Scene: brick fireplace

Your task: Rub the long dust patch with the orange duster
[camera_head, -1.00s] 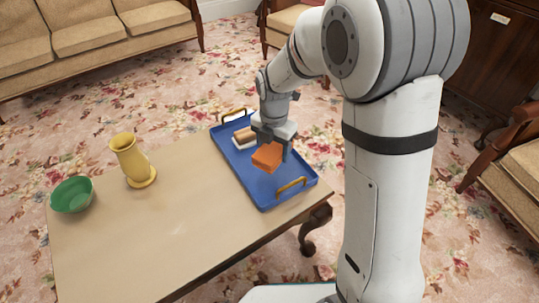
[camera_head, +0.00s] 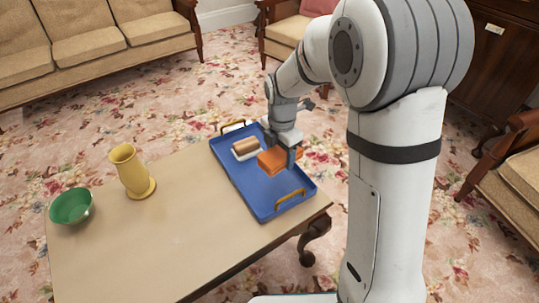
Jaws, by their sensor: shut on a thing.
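My gripper (camera_head: 283,152) is shut on the orange duster (camera_head: 273,162). It holds the duster over the right side of the blue tray (camera_head: 259,197). I cannot tell whether the duster touches the tray floor. The tray stands on the right end of the tan table (camera_head: 120,260). A very faint pale mark (camera_head: 176,239) shows on the bare table top left of the tray, and I cannot tell for sure whether it is the long dust patch. My gripper is well to the right of this mark.
A tan block with a white base (camera_head: 245,149) lies in the tray, left of the duster. A yellow vase (camera_head: 132,172) and a green bowl (camera_head: 71,207) stand on the table's left side. The front middle of the table is clear. A sofa (camera_head: 90,45) stands behind.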

